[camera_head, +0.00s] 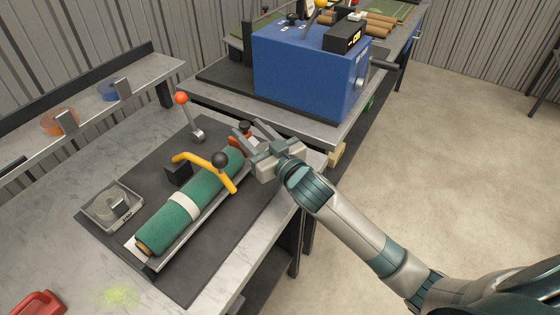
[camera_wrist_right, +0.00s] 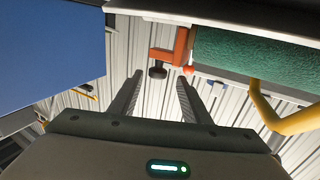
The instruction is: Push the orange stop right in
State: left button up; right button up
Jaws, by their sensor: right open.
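The orange stop (camera_head: 236,144) is at the far end of the green turf roll (camera_head: 180,222), partly hidden behind my right gripper (camera_head: 250,134). In the wrist view the orange stop (camera_wrist_right: 182,46) is an upright piece with a side arm and a dark knob (camera_wrist_right: 157,71). It stands close to the end of the green roll (camera_wrist_right: 250,62); I cannot tell whether they touch. My right gripper (camera_wrist_right: 157,82) is open, with nothing seen between its fingers, and the stop lies beyond the fingertips. Contact with the stop cannot be told. My left gripper is not in view.
A yellow lever (camera_head: 192,158) with a black knob reaches over the roll. A red-knobbed lever (camera_head: 189,112) stands behind it. A blue machine (camera_head: 305,72) stands on the bench beyond. A small scale-like tray (camera_head: 104,218) lies left of the roll.

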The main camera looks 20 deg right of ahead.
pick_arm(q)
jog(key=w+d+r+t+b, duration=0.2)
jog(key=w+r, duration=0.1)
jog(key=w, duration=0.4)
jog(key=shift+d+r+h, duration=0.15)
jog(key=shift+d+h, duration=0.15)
pick_arm(e)
jog(key=v, duration=1.3)
jog(key=shift+s, duration=0.3)
